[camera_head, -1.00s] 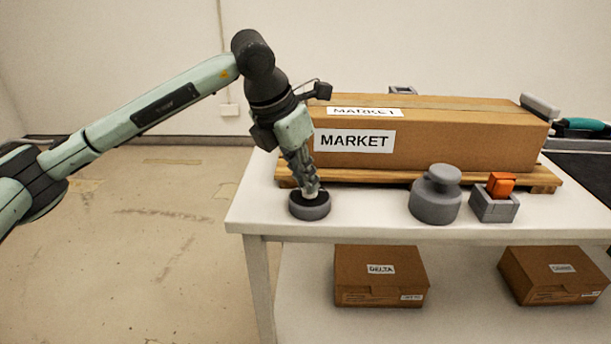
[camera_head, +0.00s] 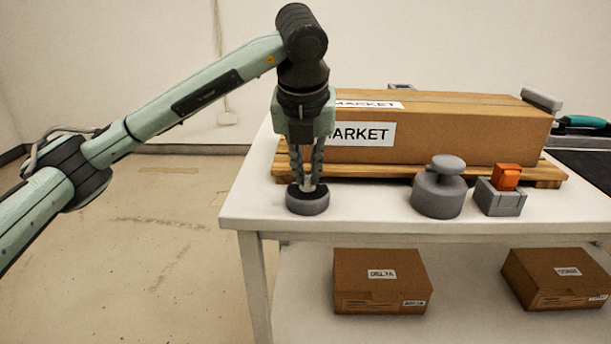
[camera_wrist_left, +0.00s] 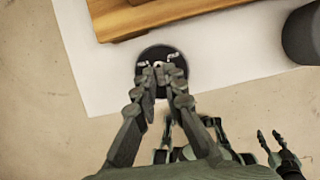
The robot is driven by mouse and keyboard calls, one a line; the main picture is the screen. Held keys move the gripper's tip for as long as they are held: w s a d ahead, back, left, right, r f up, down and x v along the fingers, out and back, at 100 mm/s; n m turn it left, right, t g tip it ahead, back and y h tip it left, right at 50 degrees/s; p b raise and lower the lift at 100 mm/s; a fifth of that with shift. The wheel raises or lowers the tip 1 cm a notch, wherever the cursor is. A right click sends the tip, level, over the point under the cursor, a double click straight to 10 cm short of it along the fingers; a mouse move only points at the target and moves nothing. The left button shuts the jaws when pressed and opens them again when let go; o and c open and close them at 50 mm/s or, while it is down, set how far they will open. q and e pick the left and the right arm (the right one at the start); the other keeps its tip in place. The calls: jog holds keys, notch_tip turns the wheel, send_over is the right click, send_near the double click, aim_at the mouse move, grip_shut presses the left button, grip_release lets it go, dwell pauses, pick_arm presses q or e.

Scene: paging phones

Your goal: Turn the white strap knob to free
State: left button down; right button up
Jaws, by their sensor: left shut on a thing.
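A round grey base with a black top (camera_head: 308,203) stands near the front left corner of the white table. The white strap knob (camera_wrist_left: 158,64) shows as a small pale piece at the middle of that black disc in the left wrist view, mostly hidden by fingers. My left gripper (camera_head: 308,186) points straight down over the base, its fingers closed on the knob. It also shows in the left wrist view (camera_wrist_left: 159,74). White marks sit on the disc on both sides of the knob. My right gripper (camera_wrist_left: 269,134) shows small at the lower right of the left wrist view, its fingers apart.
A large MARKET carton (camera_head: 450,134) lies on a wooden pallet (camera_head: 390,176) just behind the knob. A grey round knob-topped body (camera_head: 437,192) and a grey block with an orange piece (camera_head: 499,197) stand to the right. Two smaller cartons lie on the lower shelf.

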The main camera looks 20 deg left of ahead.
pick_arm(q)
jog(key=shift+d+r+n+y, duration=0.15)
jog(key=shift+n+y, duration=0.25)
jog(key=shift+n, duration=0.5)
jog(key=shift+w+n+p, duration=0.1)
jog(key=shift+n+p, duration=0.3)
jog(key=shift+n, duration=0.1)
jog(key=n+y+p, duration=0.1)
jog(key=n, duration=0.1)
jog(key=n+g+p, duration=0.1)
jog(key=n+p, duration=0.1)
jog(key=n, duration=0.1)
jog(key=shift+w+d+g+y, duration=0.15)
jog(key=shift+g+y, duration=0.15)
jog(key=shift+y, duration=0.1)
jog(key=shift+n+g+p, duration=0.3)
jog(key=shift+n+p, duration=0.25)
jog(key=shift+n, duration=0.45)
pick_arm(e)
notch_tip(320, 180, down, 10)
jog(key=shift+w+a+f+g+y, duration=0.2)
jog(key=shift+g+y, duration=0.1)
jog(key=shift+f, duration=0.1)
pick_arm(q)
jog(key=c, duration=1.6)
grip_release()
jog(key=v, duration=1.1)
jog(key=shift+d+r, duration=0.3)
jog(key=shift+d, duration=0.05)
